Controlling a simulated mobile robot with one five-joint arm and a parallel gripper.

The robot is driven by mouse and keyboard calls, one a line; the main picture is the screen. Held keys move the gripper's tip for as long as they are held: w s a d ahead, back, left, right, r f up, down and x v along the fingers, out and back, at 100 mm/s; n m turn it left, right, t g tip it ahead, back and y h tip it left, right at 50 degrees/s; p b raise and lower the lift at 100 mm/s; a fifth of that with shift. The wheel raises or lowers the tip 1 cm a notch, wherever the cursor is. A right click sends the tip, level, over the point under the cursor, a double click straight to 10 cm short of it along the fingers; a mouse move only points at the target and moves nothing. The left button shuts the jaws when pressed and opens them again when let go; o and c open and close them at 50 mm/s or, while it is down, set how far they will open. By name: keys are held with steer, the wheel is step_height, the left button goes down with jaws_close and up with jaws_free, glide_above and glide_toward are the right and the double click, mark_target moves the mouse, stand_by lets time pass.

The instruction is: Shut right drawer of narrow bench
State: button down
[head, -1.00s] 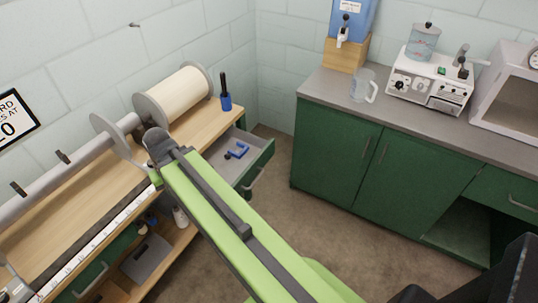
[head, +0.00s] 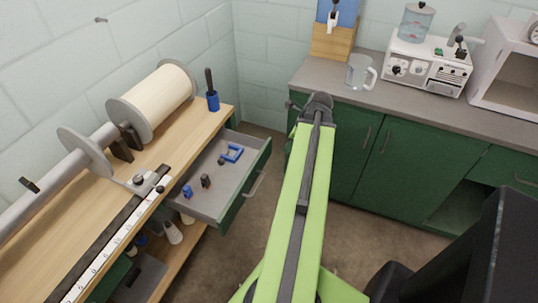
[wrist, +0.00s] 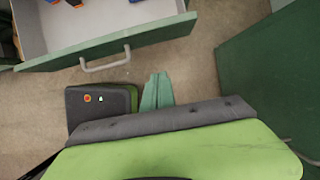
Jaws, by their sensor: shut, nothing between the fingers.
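The right drawer (head: 209,196) of the narrow bench stands pulled out, with its green front (head: 246,181) and metal handle (head: 257,184) facing the floor space. In the wrist view the drawer front (wrist: 150,36) and handle (wrist: 106,60) show at upper left. My gripper (wrist: 157,77) shows there as teal fingers, shut and empty. It appears to the right of the handle and below the front's edge in that picture, apart from both. In the head view my arm reaches up right of the drawer, and the fingers cannot be made out.
Small blue and dark items (head: 231,153) lie inside the drawer. The wooden bench top (head: 170,155) carries a cream roll (head: 160,100) and a blue holder (head: 212,101). Green cabinets (head: 410,170) stand right, behind my arm. Bare floor (head: 240,240) lies before the drawer.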

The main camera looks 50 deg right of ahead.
steer(key=w+a+f+b, duration=0.2)
steer(key=w+f+b, duration=0.5)
steer(key=f+b, duration=0.1)
steer(key=shift+w+f+b, duration=0.3)
steer(key=shift+f+b, duration=0.05)
steer(key=shift+f, duration=0.2)
steer(key=shift+d, duration=0.15)
